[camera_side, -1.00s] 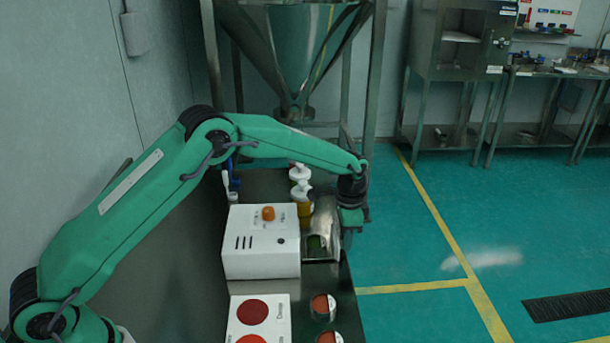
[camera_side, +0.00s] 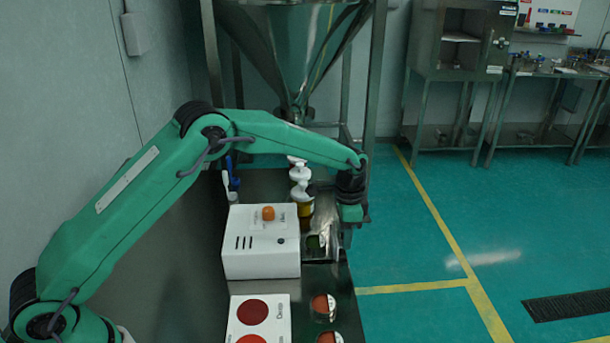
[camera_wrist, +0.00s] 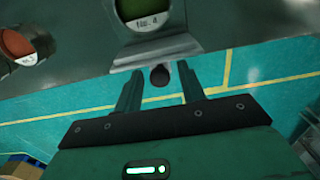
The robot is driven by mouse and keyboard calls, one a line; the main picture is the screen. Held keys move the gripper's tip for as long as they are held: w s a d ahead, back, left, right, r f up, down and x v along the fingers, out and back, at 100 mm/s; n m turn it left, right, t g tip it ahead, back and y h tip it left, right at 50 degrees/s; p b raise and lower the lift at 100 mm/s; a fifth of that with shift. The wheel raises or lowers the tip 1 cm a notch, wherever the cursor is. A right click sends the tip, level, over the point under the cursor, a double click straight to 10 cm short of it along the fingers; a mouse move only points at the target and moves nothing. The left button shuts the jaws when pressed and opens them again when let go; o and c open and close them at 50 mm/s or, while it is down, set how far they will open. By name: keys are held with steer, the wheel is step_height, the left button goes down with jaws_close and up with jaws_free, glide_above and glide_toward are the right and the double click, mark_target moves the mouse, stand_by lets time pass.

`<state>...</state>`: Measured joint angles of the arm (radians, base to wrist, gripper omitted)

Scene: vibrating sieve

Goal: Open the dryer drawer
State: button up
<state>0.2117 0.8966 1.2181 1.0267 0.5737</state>
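The dryer is seemingly the white box (camera_side: 262,255) with an orange knob on top. A shiny metal drawer (camera_side: 322,252) shows at its right side. In the wrist view the drawer's metal front (camera_wrist: 160,50) bears a dark round knob (camera_wrist: 160,76), with a round green sample marked "No. 4" (camera_wrist: 145,12) behind it. My gripper (camera_wrist: 160,68) is open, with one finger on each side of the dark knob and a visible gap to both. In the side view my gripper (camera_side: 350,225) is at the drawer's right end; its fingertips are hard to make out.
A white panel (camera_side: 243,335) with red discs stands in front of the box, with orange-red round samples (camera_side: 323,307) beside it. A white-capped bottle (camera_side: 302,190) stands behind. A steel hopper (camera_side: 300,60) rises at the back. Open floor lies to the right.

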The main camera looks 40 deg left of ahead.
steer(key=shift+r, duration=3.4)
steer(key=shift+r, duration=0.1)
steer(key=shift+s+a+r, duration=0.15)
steer(key=shift+r, duration=0.1)
steer(key=s+a+r+n+t, duration=0.1)
steer(key=s+a+r+n, duration=0.1)
steer(key=s+a+r, duration=0.4)
steer(key=s+a+r+n+t, duration=0.1)
steer(key=s+r+n+t, duration=0.1)
steer(key=s+r, duration=0.75)
steer(key=s+a+n+t, duration=0.1)
steer(key=s+a+n, duration=0.1)
steer(key=s, duration=0.7)
steer(key=s+a+n+t, duration=0.1)
steer(key=s+a+n, duration=0.2)
steer(key=s, duration=0.7)
steer(key=shift+s+f+t, duration=0.25)
steer(key=shift+f+t, duration=0.05)
steer(key=shift+f, duration=0.1)
